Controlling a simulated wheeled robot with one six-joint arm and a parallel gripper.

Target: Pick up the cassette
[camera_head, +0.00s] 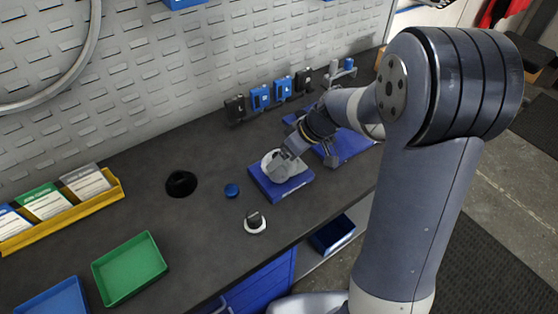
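A pale grey round part (271,160), which looks like the cassette, sits on a blue tray (296,187) at the middle of the workbench. Its teeth or rings are too small to make out. My arm reaches in from the right and covers part of the bench behind.
A black round object (181,183), a blue cap (232,190) and a black-and-white knob (255,223) lie left of the tray. A green tray (130,269) and a yellow card holder (62,218) stand farther left. Several small boxes (261,98) line the pegboard wall.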

